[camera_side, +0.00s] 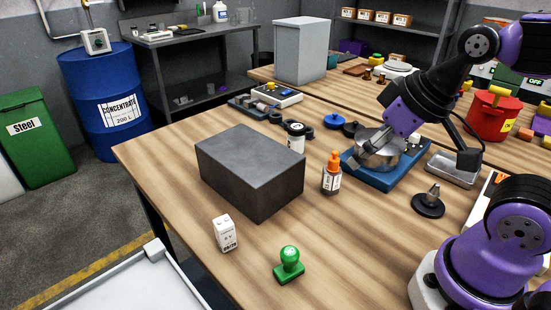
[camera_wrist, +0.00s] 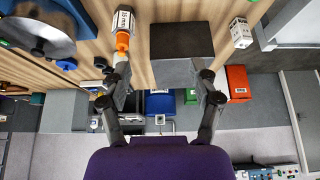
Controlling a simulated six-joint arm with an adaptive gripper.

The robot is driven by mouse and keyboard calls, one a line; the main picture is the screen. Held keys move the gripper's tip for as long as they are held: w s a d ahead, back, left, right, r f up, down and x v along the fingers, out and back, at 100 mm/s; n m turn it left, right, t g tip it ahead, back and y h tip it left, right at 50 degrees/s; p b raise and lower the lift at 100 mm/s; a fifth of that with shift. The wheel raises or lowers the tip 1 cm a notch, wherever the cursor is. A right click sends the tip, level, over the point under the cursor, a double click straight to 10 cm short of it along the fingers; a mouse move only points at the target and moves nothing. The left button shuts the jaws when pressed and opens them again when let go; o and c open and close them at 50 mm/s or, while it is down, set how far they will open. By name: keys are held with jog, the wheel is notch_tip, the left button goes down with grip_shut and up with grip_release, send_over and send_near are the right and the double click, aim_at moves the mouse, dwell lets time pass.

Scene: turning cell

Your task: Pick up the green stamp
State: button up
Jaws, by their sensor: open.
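The green stamp (camera_side: 289,265) stands on the wooden table near its front edge in the side view, with its round knob handle up. It does not show in the wrist view. My gripper (camera_wrist: 164,82) is open and empty in the wrist view, its two fingers wide apart. In the side view it is at the metal bowl on the blue base, well behind and to the right of the stamp. The bowl area partly hides its fingertips there.
A dark grey block (camera_side: 251,170) stands between the back table area and the stamp. A white box (camera_side: 225,233) is left of the stamp. An orange-capped bottle (camera_side: 332,174) and a metal bowl (camera_side: 380,154) stand farther back. Bare wood lies right of the stamp.

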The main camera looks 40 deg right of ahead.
aim_at(293, 264)
jog(key=shift+f, duration=0.1)
